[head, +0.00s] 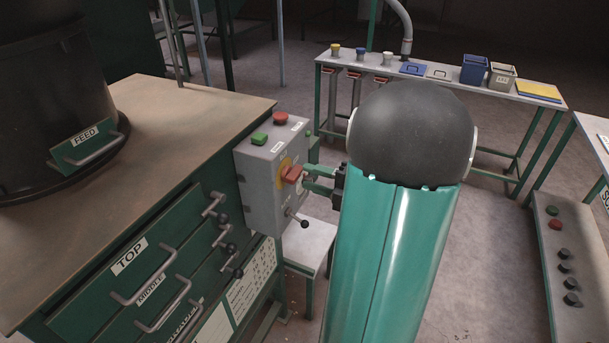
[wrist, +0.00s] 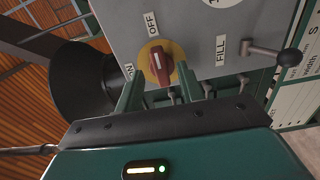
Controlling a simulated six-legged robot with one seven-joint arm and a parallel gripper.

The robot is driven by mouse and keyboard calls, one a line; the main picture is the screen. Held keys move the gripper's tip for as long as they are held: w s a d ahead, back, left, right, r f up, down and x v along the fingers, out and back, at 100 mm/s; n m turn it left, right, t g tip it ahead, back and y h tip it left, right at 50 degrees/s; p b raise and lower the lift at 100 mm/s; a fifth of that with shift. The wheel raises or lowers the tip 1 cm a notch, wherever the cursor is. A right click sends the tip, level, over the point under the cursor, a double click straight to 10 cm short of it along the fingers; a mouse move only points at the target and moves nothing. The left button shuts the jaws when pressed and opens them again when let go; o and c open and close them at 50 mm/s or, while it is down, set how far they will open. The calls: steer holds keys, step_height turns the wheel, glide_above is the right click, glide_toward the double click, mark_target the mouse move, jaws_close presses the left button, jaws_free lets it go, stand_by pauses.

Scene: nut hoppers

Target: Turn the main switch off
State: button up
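The main switch is a red handle (head: 293,174) on a yellow disc, on the side of a grey control box (head: 258,190). In the wrist view the handle (wrist: 162,65) lies between my fingertips, with an OFF label above it and an ON label to its left, partly hidden by a finger. I cannot tell for sure which label it points to. My gripper (wrist: 160,75) is open, one finger on each side of the handle, with small gaps showing. In the head view my gripper (head: 310,180) reaches the box from the right.
A FILL lever with a black ball (wrist: 289,57) sticks out right of the switch; it also shows below it in the head view (head: 303,223). A green button (head: 259,139) and red button (head: 281,118) top the box. A drawer bench (head: 190,125) stands left.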

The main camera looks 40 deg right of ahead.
steer(key=v, duration=1)
steer(key=shift+s, duration=0.4)
steer(key=w+a+r+n+g+y, duration=0.1)
steer(key=w+a+n+g+y, duration=0.4)
steer(key=a+n, duration=0.7)
steer(key=s+a+r+m+g+h, duration=0.1)
steer(key=a+m+g+h, duration=0.2)
steer(key=a+m, duration=0.7)
steer(key=s+a+r+m+g+h, duration=0.1)
steer(key=a+m+h, duration=0.7)
steer(key=m, duration=1.5)
steer(key=a+r+g, duration=0.1)
steer(key=a+g, duration=0.1)
steer(key=a, duration=0.1)
steer(key=shift+r+m, duration=0.25)
steer(key=shift+m, duration=0.15)
steer(key=shift+c, duration=0.5)
